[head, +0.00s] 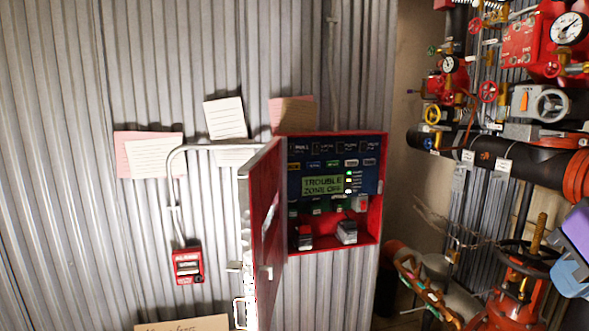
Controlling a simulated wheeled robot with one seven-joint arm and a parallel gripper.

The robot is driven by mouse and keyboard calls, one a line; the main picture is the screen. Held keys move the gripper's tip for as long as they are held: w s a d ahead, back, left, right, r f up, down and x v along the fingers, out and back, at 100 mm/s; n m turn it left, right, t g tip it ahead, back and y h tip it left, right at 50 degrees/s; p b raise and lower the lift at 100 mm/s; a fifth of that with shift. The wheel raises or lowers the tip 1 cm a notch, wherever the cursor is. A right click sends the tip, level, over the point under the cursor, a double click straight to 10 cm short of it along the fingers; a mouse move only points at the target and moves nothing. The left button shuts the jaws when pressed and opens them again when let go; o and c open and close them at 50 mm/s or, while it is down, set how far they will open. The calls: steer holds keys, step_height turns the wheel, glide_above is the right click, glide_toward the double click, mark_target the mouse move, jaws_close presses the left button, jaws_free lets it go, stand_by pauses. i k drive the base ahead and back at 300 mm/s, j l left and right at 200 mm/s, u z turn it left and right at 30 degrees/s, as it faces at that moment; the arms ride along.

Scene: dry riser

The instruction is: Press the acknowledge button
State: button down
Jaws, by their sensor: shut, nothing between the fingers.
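A red alarm panel box (376,222) is fixed to the corrugated wall, with its red door (265,215) swung open toward me at its left. Inside is a blue control face (376,178) with a lit green screen (322,186) that reads TROUBLE and, seemingly, ZONE OFF. A row of small buttons (332,163) lies above the screen. Lit indicators (348,186) stand at its right. The button labels are too small to read, so I cannot tell which one is acknowledge. My gripper is not recognisable in view.
A red alarm call point (188,265) hangs at the left below a conduit. Paper notes (225,118) are stuck above the panel. Red valves, gauges (569,28) and a black pipe (480,150) crowd the right. A purple and blue object (573,245) shows at the right edge.

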mark_target(292, 166)
steer(key=i+l+u, duration=0.55)
steer(key=l+u, duration=0.3)
steer(key=i+l+u, duration=0.25)
steer(key=l, duration=0.2)
steer(key=k, duration=0.05)
